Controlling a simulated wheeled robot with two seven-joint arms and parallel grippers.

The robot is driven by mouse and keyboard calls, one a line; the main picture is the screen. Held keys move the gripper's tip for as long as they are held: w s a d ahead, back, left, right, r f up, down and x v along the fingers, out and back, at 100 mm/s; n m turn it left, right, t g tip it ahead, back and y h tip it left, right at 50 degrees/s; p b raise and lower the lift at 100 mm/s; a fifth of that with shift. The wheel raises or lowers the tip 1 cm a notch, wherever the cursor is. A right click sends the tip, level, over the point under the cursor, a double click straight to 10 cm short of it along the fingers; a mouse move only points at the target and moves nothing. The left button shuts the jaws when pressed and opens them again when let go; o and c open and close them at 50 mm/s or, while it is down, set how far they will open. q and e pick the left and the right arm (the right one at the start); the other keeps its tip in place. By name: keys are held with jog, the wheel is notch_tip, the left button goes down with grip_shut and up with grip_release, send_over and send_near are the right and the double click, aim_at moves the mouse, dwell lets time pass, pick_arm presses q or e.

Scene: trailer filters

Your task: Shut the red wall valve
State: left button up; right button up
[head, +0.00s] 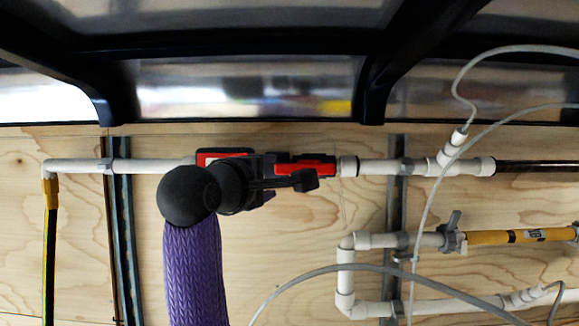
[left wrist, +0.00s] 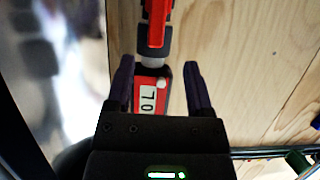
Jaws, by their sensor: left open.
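The red wall valve sits in the white pipe line on the wood wall. In the head view, a red bar (head: 310,166) lies along the pipe just right of my left gripper (head: 266,180). A second red piece (head: 222,155) shows above and behind the gripper. In the left wrist view, the red bar (left wrist: 156,22) is ahead of a grey collar, and a red part with a white label (left wrist: 149,98) lies between the two fingers of my left gripper (left wrist: 158,68). The fingers are apart, one on each side. Contact cannot be told. My right gripper is not in view.
A dark frame (head: 240,40) with windows runs above the pipe. At right are a lower pipe (head: 380,240) with a grey valve (head: 452,236) and loose grey hoses (head: 418,230). A yellow-black hose (head: 50,230) hangs at far left. Bare wood lies below the pipe.

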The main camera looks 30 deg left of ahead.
aim_at(289, 170)
pick_arm(q)
jog(key=w+p, duration=0.1)
jog(key=w, duration=0.2)
jog(key=w+a+p, duration=0.1)
jog(key=w+p, duration=0.1)
jog(key=w, duration=0.1)
jog(key=w+p, duration=0.2)
jog(key=w, duration=0.1)
jog(key=shift+a+r, duration=0.2)
jog(key=shift+r, duration=0.15)
jog(key=shift+w+f, duration=0.15)
jog(key=shift+w, duration=0.15)
grip_shut()
jog(key=shift+f, duration=0.1)
dwell(0.5)
